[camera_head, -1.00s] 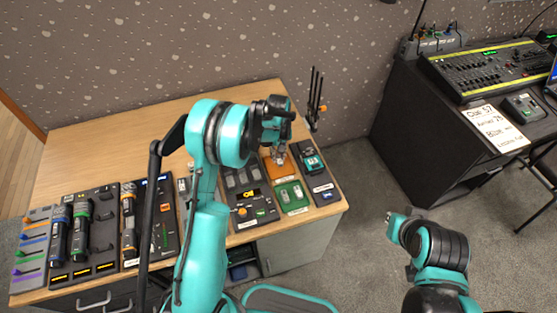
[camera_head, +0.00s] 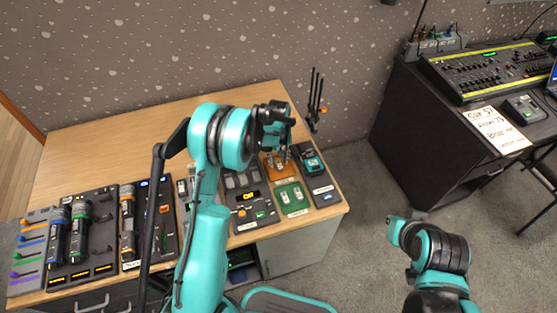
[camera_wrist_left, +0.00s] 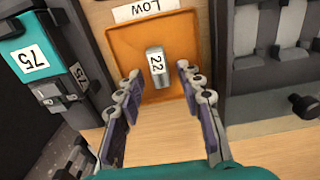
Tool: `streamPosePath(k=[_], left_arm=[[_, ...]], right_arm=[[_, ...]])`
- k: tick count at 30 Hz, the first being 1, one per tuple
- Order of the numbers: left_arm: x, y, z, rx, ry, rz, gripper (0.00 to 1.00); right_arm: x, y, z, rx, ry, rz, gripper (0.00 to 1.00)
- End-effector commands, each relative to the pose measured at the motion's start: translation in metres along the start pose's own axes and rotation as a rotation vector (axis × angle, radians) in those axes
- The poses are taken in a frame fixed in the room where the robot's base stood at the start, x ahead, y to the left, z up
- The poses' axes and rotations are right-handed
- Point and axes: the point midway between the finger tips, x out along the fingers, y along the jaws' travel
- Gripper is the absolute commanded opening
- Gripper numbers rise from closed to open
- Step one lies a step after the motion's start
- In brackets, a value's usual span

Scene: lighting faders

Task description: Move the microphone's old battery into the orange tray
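The orange tray (camera_head: 290,174) lies near the right end of the wooden desk, and it fills the upper middle of the left wrist view (camera_wrist_left: 193,35) beside a "LOW" label. A small grey battery (camera_wrist_left: 157,66) marked 22 rests in the tray. My left gripper (camera_head: 279,161) is just above the tray. In the left wrist view its two fingers (camera_wrist_left: 157,83) are spread apart, one on each side of the battery with gaps between. A microphone (camera_head: 128,213) lies on a dark panel at the left.
A green tray (camera_head: 282,202) holds batteries in front of the orange tray. A dark charger unit (camera_head: 241,226) is to their left, and a teal device (camera_head: 312,163) sits to the right. More microphones (camera_head: 79,228) lie at the far left. The desk's back is clear.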

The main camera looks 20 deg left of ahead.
Motion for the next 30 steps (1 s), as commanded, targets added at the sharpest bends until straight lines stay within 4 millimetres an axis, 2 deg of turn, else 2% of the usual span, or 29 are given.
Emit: streamPosePath(k=[12, 22, 26, 30], left_arm=[[-0.089, 0.0, 0.0, 0.0, 0.0, 0.0, 0.37], [-0.127, -0.002, 0.003, 0.009, 0.009, 0.006, 0.37], [-0.156, -0.011, 0.017, 0.052, 0.047, 0.029, 0.37], [-0.199, -0.028, 0.043, 0.13, 0.119, 0.068, 0.37]], right_arm=[[-0.023, 0.0, -0.016, 0.0, 0.0, 0.0, 0.0], [-0.028, 0.0, -0.02, 0.0, 0.0, 0.0, 0.0], [-0.028, 0.0, -0.02, 0.0, 0.0, 0.0, 0.0], [-0.028, 0.0, -0.02, 0.0, 0.0, 0.0, 0.0]])
